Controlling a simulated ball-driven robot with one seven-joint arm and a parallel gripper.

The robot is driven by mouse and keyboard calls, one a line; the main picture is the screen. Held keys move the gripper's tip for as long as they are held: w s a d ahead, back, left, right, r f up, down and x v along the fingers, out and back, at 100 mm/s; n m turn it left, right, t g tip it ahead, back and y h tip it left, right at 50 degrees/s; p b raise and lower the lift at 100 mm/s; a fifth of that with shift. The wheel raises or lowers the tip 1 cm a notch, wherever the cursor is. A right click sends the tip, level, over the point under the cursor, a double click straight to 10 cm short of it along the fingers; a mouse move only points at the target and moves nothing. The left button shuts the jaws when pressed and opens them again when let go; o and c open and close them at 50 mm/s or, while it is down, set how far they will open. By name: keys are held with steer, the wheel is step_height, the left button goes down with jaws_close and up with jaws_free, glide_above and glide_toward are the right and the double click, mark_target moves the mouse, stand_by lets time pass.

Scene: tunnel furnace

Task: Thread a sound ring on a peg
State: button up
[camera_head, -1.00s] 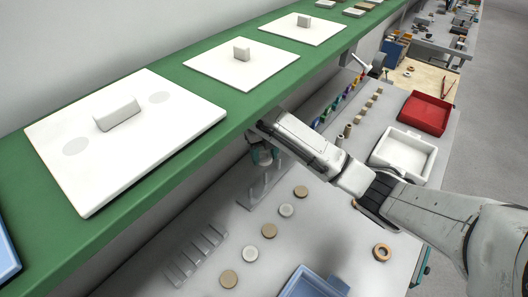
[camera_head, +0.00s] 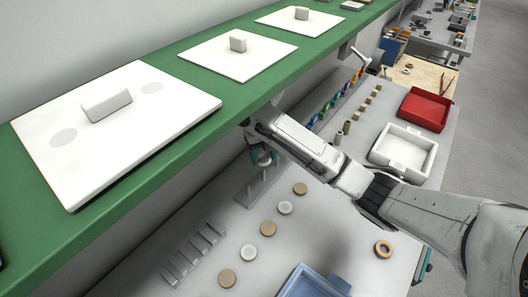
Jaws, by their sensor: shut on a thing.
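My gripper (camera_head: 262,160) is under the front edge of the green shelf, above a clear peg stand (camera_head: 246,197) with upright pegs. It is shut on a small pale thing, probably a ring, mostly hidden by the fingers. I cannot tell whether it is around a peg or only above it. Round pieces lie in a slanting row: a tan one (camera_head: 300,188), a white one (camera_head: 285,207), another tan one (camera_head: 268,228), another white one (camera_head: 248,252) and a tan one at the front (camera_head: 228,278). An orange-brown ring (camera_head: 383,249) with an open hole lies apart, right.
The green shelf (camera_head: 235,100) with white plates overhangs the bench at left. A clear slotted rack (camera_head: 193,254) and a blue tray (camera_head: 312,284) are in front. A white tray (camera_head: 402,150) and a red tray (camera_head: 424,108) stand at right. Bench around the orange-brown ring is clear.

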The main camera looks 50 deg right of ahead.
mark_target(264, 171)
steer(key=shift+f, duration=0.1)
steer(key=shift+f+b, duration=1.15)
steer(key=shift+f, duration=0.35)
steer(key=shift+d+f+b, duration=0.1)
steer(key=shift+f+b, duration=1.45)
steer(key=shift+f, duration=0.65)
stand_by(0.4)
steer(key=o, duration=1.1)
step_height(264, 171, up, 7)
steer(key=shift+p, duration=0.6)
steer(key=shift+r, duration=0.3)
